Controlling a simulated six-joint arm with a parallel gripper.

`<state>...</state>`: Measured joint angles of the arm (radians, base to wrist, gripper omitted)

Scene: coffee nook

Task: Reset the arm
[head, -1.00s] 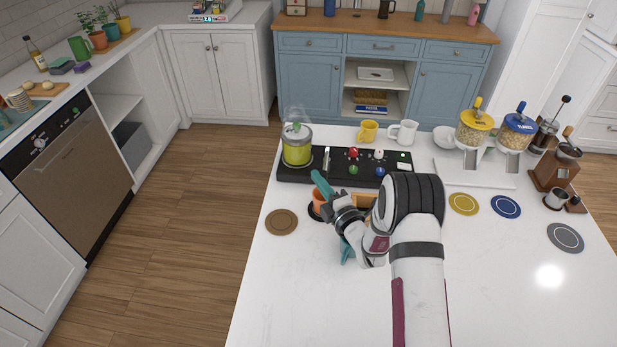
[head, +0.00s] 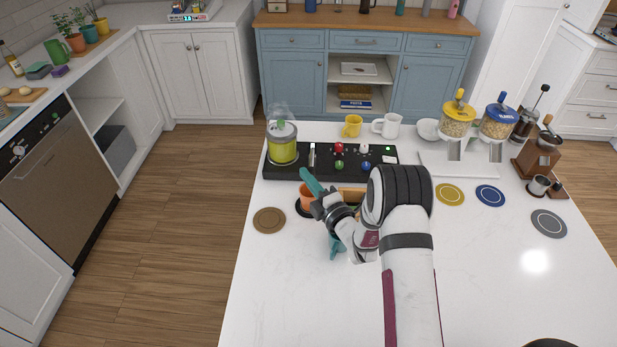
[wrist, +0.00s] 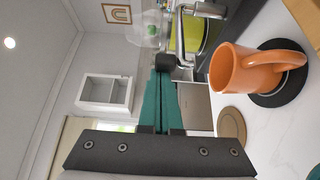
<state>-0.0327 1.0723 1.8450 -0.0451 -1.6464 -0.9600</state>
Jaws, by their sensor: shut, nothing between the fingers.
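My gripper (head: 311,182) has teal fingers and hangs over the white counter, just in front of the black brewing station. In the wrist view its two fingers (wrist: 158,100) lie together with nothing between them. An orange mug (wrist: 238,72) stands upright on a dark round coaster to the right of the fingers there, apart from them. In the head view the orange mug (head: 305,199) is partly hidden behind my gripper. A teal item (head: 335,246) shows below my wrist, mostly covered by the arm.
The black station (head: 350,172) carries a green-yellow kettle (head: 283,146) and coloured knobs. A yellow mug (head: 351,126) and white mug (head: 387,126) stand behind it. A brown coaster (head: 269,221) lies left. Dispensers (head: 457,122) and a grinder (head: 540,153) stand right. The front counter is largely clear.

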